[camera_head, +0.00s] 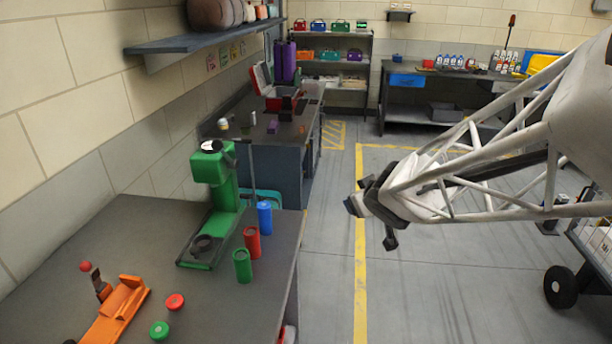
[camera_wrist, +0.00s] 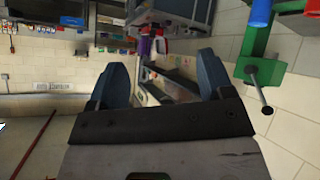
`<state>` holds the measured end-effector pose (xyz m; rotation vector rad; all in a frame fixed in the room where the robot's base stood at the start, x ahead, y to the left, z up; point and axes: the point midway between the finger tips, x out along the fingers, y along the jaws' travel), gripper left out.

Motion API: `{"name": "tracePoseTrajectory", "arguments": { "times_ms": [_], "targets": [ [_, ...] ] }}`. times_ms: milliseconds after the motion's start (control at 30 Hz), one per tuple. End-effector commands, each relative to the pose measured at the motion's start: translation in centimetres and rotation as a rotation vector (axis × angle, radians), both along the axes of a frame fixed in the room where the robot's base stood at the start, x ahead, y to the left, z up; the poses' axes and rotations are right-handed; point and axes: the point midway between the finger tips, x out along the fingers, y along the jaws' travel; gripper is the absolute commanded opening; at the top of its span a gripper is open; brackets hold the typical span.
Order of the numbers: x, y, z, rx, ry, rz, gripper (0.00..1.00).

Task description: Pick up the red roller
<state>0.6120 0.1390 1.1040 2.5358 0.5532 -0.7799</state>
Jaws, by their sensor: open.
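The red roller (camera_head: 252,243) stands upright on the dark workbench (camera_head: 130,225) in the head view. A blue roller (camera_head: 265,218) stands just behind it and a green roller (camera_head: 242,266) just in front. My gripper (camera_head: 352,206) is over the floor to the right of the bench, well apart from the rollers. In the wrist view my gripper (camera_wrist: 160,85) shows two spread blue-grey fingers with nothing between them. The blue roller shows in the wrist view (camera_wrist: 261,12) at the top right.
Open floor (camera_head: 325,270) lies right of the bench.

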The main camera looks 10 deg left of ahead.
Motion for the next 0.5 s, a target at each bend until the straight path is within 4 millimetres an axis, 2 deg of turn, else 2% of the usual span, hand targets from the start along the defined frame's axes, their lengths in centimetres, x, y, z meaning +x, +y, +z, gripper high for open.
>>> {"name": "tracePoseTrajectory", "arguments": {
  "times_ms": [100,200,400,500],
  "targets": [
    [1.6,4.5,-2.0,0.042,-0.021,0.154,0.74],
    [2.3,8.3,-3.7,0.085,-0.026,0.291,0.74],
    [1.7,15.5,-7.7,0.188,0.015,0.567,0.74],
    [0.7,18.2,-9.5,0.237,0.054,0.685,0.74]
  ]
}}
